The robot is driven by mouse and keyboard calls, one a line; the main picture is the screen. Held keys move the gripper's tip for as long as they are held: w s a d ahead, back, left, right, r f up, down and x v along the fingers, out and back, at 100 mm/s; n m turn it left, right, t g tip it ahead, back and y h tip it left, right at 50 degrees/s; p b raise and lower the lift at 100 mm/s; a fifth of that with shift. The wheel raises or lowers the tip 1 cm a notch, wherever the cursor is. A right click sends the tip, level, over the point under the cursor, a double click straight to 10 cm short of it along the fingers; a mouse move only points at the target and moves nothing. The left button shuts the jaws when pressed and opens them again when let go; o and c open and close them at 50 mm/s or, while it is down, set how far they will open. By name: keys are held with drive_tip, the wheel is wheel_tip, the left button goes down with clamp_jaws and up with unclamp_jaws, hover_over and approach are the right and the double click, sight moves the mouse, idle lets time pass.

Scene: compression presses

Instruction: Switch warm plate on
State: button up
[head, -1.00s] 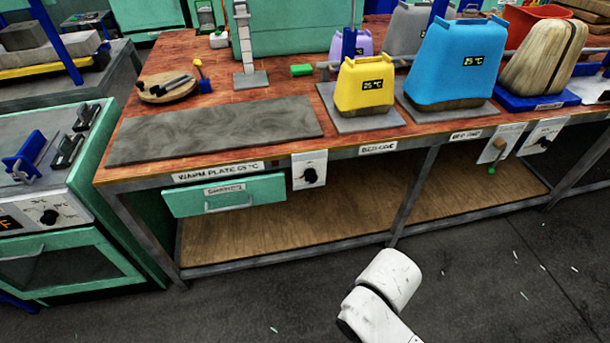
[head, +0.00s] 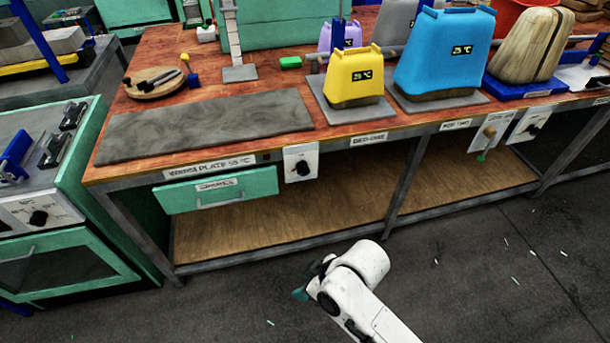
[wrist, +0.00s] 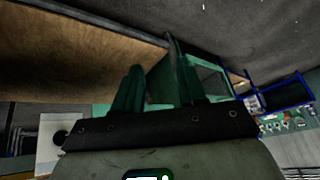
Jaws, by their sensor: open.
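The warm plate (head: 205,122) is a flat grey slab on the left of the red-brown bench top. Its label (head: 208,167) reads warm plate and a temperature, on the bench's front edge. A white panel with a black knob (head: 303,167) is just right of that label. My gripper (head: 301,293) is low in front of the bench, below the knob and well apart from it. In the wrist view its two green fingers (wrist: 155,75) are apart with nothing between them. A white panel with a dark knob (wrist: 60,137) shows there at lower left; I cannot tell which one.
A green drawer (head: 216,190) hangs under the bench edge, left of the knob. A wooden lower shelf (head: 290,215) lies beneath. A green oven (head: 65,255) stands at left. Yellow (head: 354,78) and blue (head: 443,55) blocks stand on the bench.

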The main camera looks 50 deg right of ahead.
drive_tip(key=o, duration=0.5)
drive_tip(key=w+t, duration=0.2)
drive_tip(key=w, duration=0.1)
drive_tip(key=w+d+t, duration=0.1)
drive_tip(key=w, duration=0.2)
drive_tip(key=w+t, duration=0.2)
drive_tip(key=w, duration=0.2)
drive_tip(key=shift+d+f+t+y, duration=0.1)
drive_tip(key=shift+d+t+y, duration=0.15)
drive_tip(key=shift+t+y, duration=0.05)
drive_tip(key=shift+c, duration=0.2)
drive_tip(key=w+d+t, duration=0.1)
drive_tip(key=w+d+m+t+h, duration=0.1)
drive_tip(key=w+d+t, duration=0.1)
drive_tip(key=w, duration=0.1)
drive_tip(key=shift+d+r+m+h, duration=0.3)
drive_tip(key=shift+d+r+h, duration=0.05)
drive_tip(key=shift+r+h, duration=0.05)
drive_tip(key=m+h, duration=0.7)
drive_tip(key=h, duration=0.4)
approach(304, 172)
drive_tip(key=b+x, duration=0.3)
drive_tip(key=x, duration=0.5)
drive_tip(key=shift+w+d+b, duration=0.1)
drive_tip(key=shift+w+b, duration=0.05)
drive_tip(key=shift+b, duration=0.15)
drive_tip(key=shift+c, duration=0.3)
drive_tip(key=c, duration=0.9)
